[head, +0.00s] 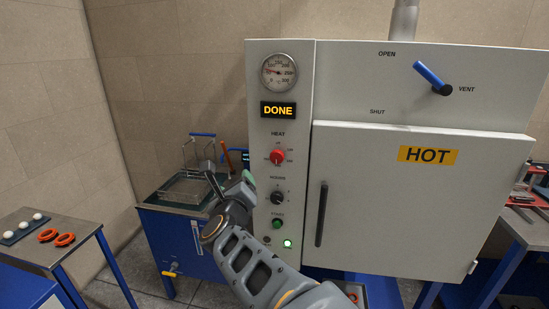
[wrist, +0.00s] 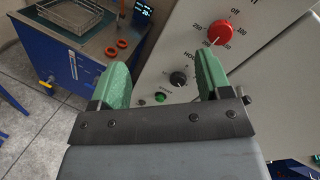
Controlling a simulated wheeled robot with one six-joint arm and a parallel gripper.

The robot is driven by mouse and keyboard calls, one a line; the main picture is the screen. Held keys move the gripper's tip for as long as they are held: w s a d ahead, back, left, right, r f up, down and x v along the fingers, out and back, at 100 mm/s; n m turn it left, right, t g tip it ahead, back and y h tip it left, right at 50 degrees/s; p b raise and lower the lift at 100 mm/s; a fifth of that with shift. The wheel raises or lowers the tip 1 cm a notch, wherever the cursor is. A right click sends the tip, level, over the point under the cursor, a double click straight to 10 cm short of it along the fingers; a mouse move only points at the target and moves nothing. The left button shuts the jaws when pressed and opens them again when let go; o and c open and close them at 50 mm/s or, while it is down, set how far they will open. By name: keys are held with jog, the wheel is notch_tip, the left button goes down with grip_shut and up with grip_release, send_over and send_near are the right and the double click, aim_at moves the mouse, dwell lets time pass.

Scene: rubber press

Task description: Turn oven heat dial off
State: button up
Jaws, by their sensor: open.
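The red heat dial (head: 278,157) is on the oven's control panel under the word HEAT. In the wrist view the dial (wrist: 220,34) shows at the upper right, with "Off" printed above it and numbers around it. The oven (head: 410,190) is a large pale cabinet with a shut door marked HOT. My gripper (head: 227,179) is left of the panel in the head view. Its green fingers (wrist: 162,82) stand wide apart with nothing between them. The right finger is just below and left of the dial in the wrist view, and contact cannot be told.
A black hours dial (head: 278,198) and a green button (head: 277,224) sit below the heat dial. A black door handle (head: 321,214) is right of them. A blue vent lever (head: 430,75) is above the door. A wire basket (head: 186,187) stands on the blue unit at left.

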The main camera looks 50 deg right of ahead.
aim_at(276, 158)
jog(key=s+d+r+m+g+h, duration=0.1)
jog(key=s+d+m+g+h, duration=0.3)
jog(key=d+m, duration=0.3)
jog(key=shift+m, duration=0.7)
jog(key=x, duration=0.3)
jog(key=p+x, duration=0.1)
jog(key=x, duration=0.3)
jog(key=p+x, duration=0.1)
jog(key=x, duration=0.3)
jog(key=shift+w+f, duration=0.1)
jog(key=shift+w, duration=0.25)
jog(key=shift+c, duration=0.2)
jog(key=c, duration=0.9)
